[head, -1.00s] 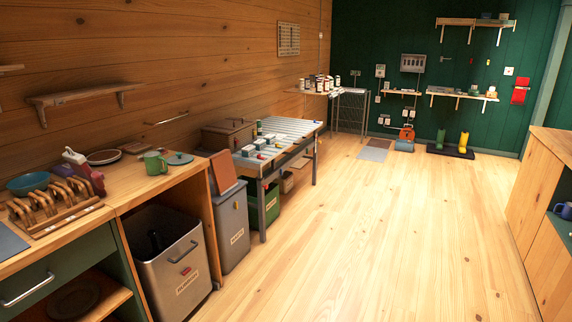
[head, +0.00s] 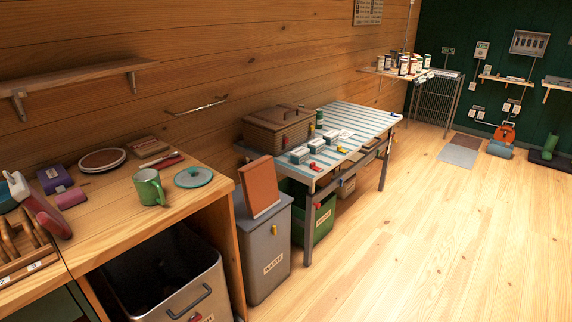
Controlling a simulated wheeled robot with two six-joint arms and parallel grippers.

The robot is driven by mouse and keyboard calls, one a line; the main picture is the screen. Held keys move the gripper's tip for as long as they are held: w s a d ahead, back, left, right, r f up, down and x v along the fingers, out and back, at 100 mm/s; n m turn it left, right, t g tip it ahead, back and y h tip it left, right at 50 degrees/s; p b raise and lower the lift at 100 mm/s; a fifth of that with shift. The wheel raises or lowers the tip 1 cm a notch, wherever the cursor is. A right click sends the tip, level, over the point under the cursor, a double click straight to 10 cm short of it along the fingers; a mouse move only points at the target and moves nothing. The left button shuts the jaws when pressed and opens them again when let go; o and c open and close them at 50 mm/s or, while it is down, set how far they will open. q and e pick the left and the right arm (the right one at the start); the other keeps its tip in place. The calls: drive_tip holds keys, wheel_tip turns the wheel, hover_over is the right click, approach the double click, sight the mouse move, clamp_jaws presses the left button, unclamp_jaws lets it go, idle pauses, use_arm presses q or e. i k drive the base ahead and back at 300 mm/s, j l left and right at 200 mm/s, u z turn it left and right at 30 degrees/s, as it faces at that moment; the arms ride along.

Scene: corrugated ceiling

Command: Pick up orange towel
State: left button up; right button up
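I cannot make out anything that is clearly an orange towel. An orange-brown flat rectangular piece (head: 260,187) stands tilted on top of the grey waste bin (head: 264,250); I cannot tell if it is cloth or a stiff panel. A small orange object (head: 504,133) sits on a blue base near the far green wall, and its kind is too small to tell. Neither of my grippers is in view.
A wooden counter (head: 120,228) at left holds a green mug (head: 149,187), a teal lid (head: 193,177) and a rack. An open metal bin (head: 170,275) stands below. A slatted table (head: 350,120) stands beyond the waste bin. The wooden floor (head: 430,240) at right is clear.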

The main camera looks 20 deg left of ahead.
sight(259, 180)
drive_tip(key=i+z, duration=0.2)
drive_tip(key=i, duration=0.7)
drive_tip(key=i+j+z, duration=0.15)
drive_tip(key=i, duration=0.8)
drive_tip(key=i+l+u, duration=0.1)
drive_tip(key=i+u, duration=0.25)
drive_tip(key=i, duration=0.15)
drive_tip(key=i+l+u, duration=0.2)
drive_tip(key=i+u, duration=0.15)
drive_tip(key=i, duration=0.15)
